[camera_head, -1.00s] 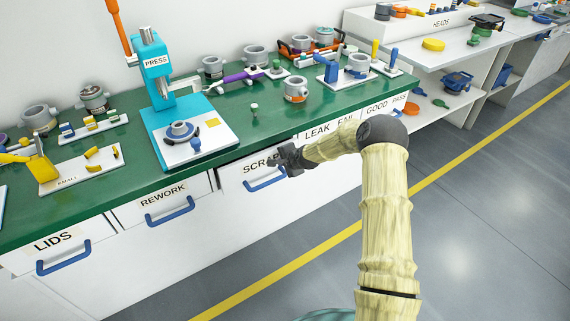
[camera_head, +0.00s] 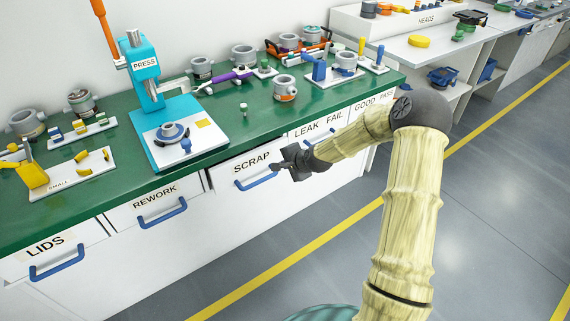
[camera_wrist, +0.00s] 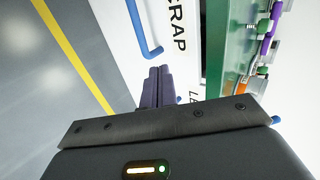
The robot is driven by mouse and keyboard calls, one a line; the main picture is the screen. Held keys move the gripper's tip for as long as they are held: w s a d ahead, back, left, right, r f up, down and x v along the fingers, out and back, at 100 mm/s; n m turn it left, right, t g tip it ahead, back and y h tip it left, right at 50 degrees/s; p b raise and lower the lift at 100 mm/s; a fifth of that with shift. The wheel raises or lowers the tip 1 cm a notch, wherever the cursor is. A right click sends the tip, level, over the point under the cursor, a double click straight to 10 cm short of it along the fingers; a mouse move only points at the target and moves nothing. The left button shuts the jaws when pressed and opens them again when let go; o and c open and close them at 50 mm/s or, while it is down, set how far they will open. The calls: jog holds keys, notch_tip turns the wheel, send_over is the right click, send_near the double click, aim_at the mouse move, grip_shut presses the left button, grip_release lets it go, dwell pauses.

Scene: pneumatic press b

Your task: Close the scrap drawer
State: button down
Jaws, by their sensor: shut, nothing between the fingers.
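The scrap drawer (camera_head: 232,175) has a white front, a SCRAP label and a blue handle (camera_head: 257,181). It stands slightly out from the bench, with a dark gap along its top edge. In the wrist view its white front (camera_wrist: 165,15) and handle (camera_wrist: 146,35) lie ahead of my fingers, with the dark gap beside the green worktop. My gripper (camera_head: 277,167) is at the right end of the drawer front, near the handle. Its dark fingers (camera_wrist: 157,72) are together and empty. I cannot tell whether they touch the front.
The rework drawer (camera_head: 135,217) and lids drawer (camera_head: 75,240) are to the left; the leak fail drawer (camera_head: 325,140) is to the right. The green worktop (camera_head: 235,130) above holds the blue press (camera_head: 145,75) and several parts. The grey floor (camera_head: 320,270) in front is clear.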

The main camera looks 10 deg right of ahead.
jog(key=m+t+y+b, duration=0.3)
jog(key=m+t+b, duration=0.5)
jog(key=m+b, duration=0.9)
send_near(217, 180)
jog(key=s+d+m+p, duration=0.1)
jog(key=s+d+p, duration=0.15)
jog(key=s, duration=0.45)
jog(key=shift+w+d+b, duration=0.3)
jog(key=shift+d+b, duration=0.05)
jog(key=shift+b, duration=0.05)
jog(key=b+x, duration=0.3)
jog(key=x, duration=1.1)
jog(key=shift+a, duration=0.15)
